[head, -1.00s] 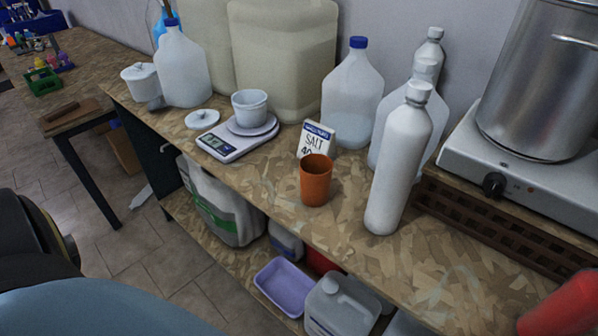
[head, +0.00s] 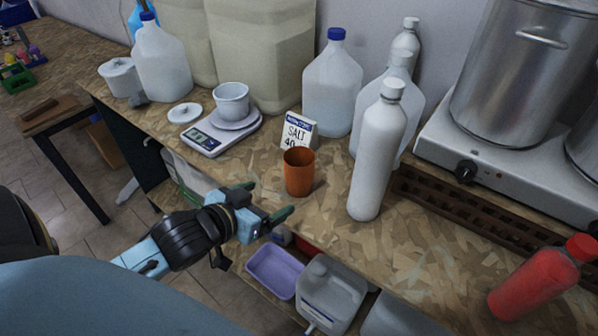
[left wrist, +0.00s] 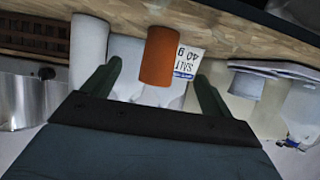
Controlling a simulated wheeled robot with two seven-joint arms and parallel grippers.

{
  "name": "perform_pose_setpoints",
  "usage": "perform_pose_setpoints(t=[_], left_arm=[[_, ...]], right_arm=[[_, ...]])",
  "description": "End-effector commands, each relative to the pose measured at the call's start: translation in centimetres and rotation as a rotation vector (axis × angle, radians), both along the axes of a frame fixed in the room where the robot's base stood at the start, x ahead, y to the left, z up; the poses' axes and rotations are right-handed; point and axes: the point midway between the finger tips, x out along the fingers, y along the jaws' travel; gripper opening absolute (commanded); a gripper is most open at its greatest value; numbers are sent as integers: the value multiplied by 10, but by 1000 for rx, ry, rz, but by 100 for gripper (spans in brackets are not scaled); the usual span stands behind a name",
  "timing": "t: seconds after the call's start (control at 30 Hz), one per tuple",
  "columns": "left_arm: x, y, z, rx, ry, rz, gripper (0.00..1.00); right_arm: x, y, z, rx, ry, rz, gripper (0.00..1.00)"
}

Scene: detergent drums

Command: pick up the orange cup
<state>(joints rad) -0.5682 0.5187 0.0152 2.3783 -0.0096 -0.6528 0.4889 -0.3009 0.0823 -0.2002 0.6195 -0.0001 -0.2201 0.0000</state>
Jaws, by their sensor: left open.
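The orange cup (head: 299,173) stands upright on the speckled wooden bench, just in front of the salt card (head: 298,131). My left gripper (head: 271,200) is open and empty at the front edge of the bench, to the lower left of the cup and apart from it. In the left wrist view the picture is upside down; the orange cup (left wrist: 159,57) shows ahead, between the two green fingers of the left gripper (left wrist: 158,82). My right gripper is not in view.
A white bottle (head: 378,150) stands close right of the cup. A scale (head: 207,137) with a white cup (head: 232,101) on it is behind left. Jugs line the wall. A red bottle (head: 535,280) stands at the right. A purple tub (head: 275,272) sits below the bench.

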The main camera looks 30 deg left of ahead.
Motion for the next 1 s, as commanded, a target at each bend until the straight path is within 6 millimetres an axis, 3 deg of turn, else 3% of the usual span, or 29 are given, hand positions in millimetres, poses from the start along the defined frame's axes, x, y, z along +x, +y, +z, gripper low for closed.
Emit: perform_pose_setpoints(t=[0.1,0.5,0.77,1.0], left_arm=[[9,-2,9,-10,-32,-12,85],[67,-6,-15,-10,-31,-11,85],[81,-6,-21,-9,-30,-10,85],[113,-2,-29,-9,-30,-11,85]], right_arm=[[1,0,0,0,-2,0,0],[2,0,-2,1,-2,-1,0],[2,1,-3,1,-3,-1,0],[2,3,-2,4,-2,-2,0]])
